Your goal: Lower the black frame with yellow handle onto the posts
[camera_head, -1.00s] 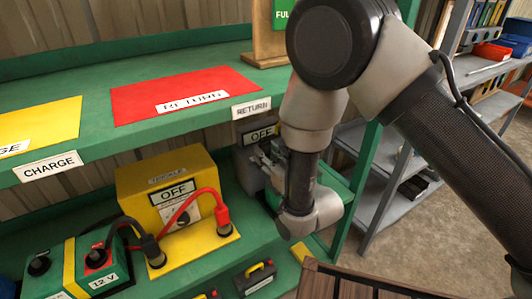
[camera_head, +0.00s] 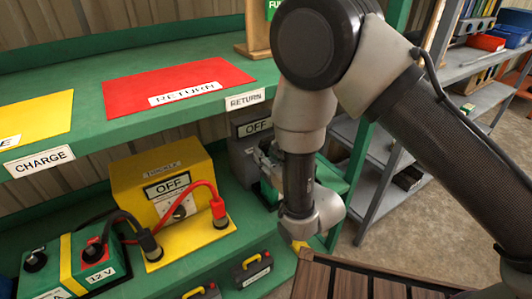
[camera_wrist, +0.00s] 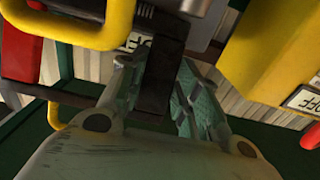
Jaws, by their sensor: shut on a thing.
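My gripper (camera_head: 266,160) is in the gap under the green shelf, beside a dark box with an OFF sign (camera_head: 255,127). In the wrist view my gripper (camera_wrist: 160,85) is shut on a black bar (camera_wrist: 157,75), which appears to be part of the black frame with yellow handle. A thick yellow tube (camera_wrist: 75,28), possibly the handle, is at the upper left. A second yellow loop (camera_wrist: 54,118) is below it; I cannot tell what it belongs to. The held frame cannot be made out in the head view. I cannot identify the posts in either view.
A yellow charger (camera_head: 170,165) with red and black leads stands left of my gripper, beside a green 12 V battery (camera_head: 75,262). Small black boxes with yellow handles (camera_head: 252,268) are on the lower level. A slatted brown surface (camera_head: 370,280) is at the bottom right.

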